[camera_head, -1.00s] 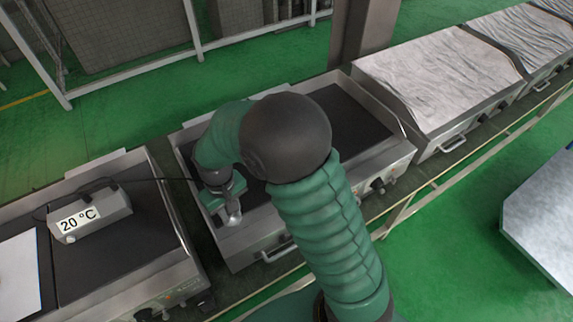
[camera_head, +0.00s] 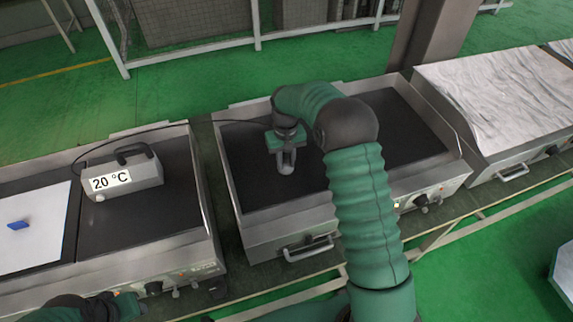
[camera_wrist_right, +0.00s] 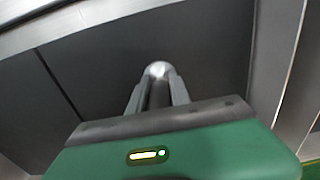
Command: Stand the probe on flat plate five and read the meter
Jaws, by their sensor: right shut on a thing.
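My right gripper (camera_head: 287,166) hangs over the left part of a dark flat plate (camera_head: 245,178) on the middle cooker. In the right wrist view the gripper (camera_wrist_right: 158,92) is shut on the probe (camera_wrist_right: 158,70), whose round silvery end shows between the fingers. I cannot tell whether the probe touches the plate. No plate number is readable. The grey meter (camera_head: 125,175) stands on the left cooker and reads 20 °C. A dark cable runs from it towards my right gripper. My left gripper (camera_head: 122,305) shows partly at the lower left; its fingers are unclear.
A white sheet (camera_head: 35,235) with a small blue object (camera_head: 18,225) lies at the left. A cooker with a pale, wrinkled top (camera_head: 490,100) stands at the right. Knobs and handles (camera_head: 308,247) stick out along the front. My right arm hides part of the middle cooker.

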